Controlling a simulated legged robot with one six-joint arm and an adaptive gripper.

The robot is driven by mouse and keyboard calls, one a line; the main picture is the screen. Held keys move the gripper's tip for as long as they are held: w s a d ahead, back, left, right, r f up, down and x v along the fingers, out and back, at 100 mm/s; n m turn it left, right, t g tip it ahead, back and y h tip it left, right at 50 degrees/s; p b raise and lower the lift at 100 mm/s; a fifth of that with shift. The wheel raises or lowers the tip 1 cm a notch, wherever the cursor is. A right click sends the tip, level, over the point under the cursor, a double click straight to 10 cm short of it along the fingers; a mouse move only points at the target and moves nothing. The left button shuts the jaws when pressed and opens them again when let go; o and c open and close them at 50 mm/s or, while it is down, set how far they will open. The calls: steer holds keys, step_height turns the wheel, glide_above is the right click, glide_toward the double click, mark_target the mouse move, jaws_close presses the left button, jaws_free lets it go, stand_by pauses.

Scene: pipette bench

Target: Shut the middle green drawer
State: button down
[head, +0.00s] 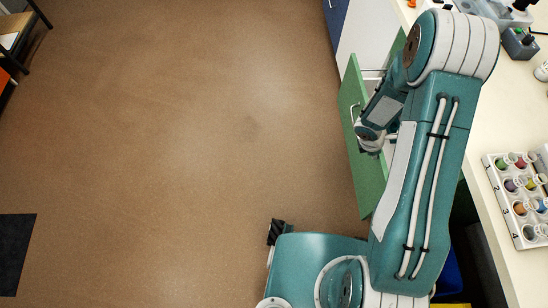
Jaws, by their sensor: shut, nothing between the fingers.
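The green drawer (371,191) stands pulled out of the cabinet under the bench, seen from above. Its front panel juts left over the floor, with a pale handle (353,113) on its outer face. A light rail or side shows behind the panel's top end. My arm bends over the bench edge and back down, covering much of the drawer. My gripper (369,145), at the low end of the arm, overlaps the middle of the drawer front. It is shut and empty. I cannot tell whether it touches the panel. The other drawers are mostly hidden.
The pale bench top (506,110) runs along the right, with a white rack (502,207) of coloured-capped tubes and grey equipment (521,44) at the top. Brown floor (200,130) left of the drawer is clear.

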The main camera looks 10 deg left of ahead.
steer(key=w+d, duration=0.2)
steer(key=d, duration=0.3)
steer(key=shift+d, duration=0.9)
steer(key=shift+a, duration=0.2)
